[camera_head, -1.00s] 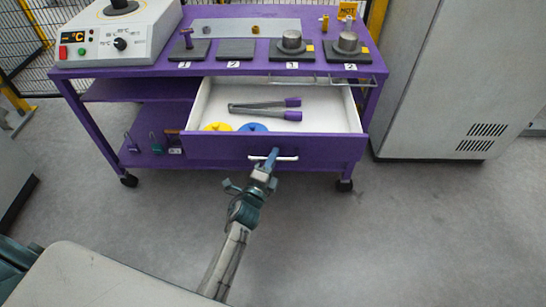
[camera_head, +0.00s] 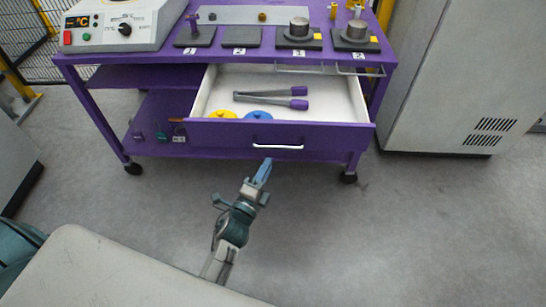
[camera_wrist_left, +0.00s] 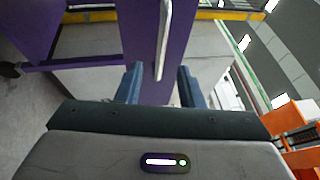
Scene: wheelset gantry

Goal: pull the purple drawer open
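The purple drawer (camera_head: 215,137) stands pulled out from the purple cart, its white inside showing. Tongs with purple tips (camera_head: 272,98), a yellow round piece (camera_head: 222,114) and a blue round piece (camera_head: 257,115) lie in it. The drawer's light bar handle (camera_head: 278,146) is on its front; it also shows in the left wrist view (camera_wrist_left: 163,40). My left gripper (camera_head: 265,165) is just in front of and below the handle, apart from it. In the left wrist view its two blue fingers (camera_wrist_left: 157,85) are spread with nothing held between them. My right gripper is in neither view.
The purple cart (camera_head: 105,120) carries a heater unit (camera_head: 115,28), several dark pads and metal weights on top. A grey cabinet (camera_head: 450,80) stands close on the right. Grey floor (camera_head: 330,230) in front of the drawer is clear.

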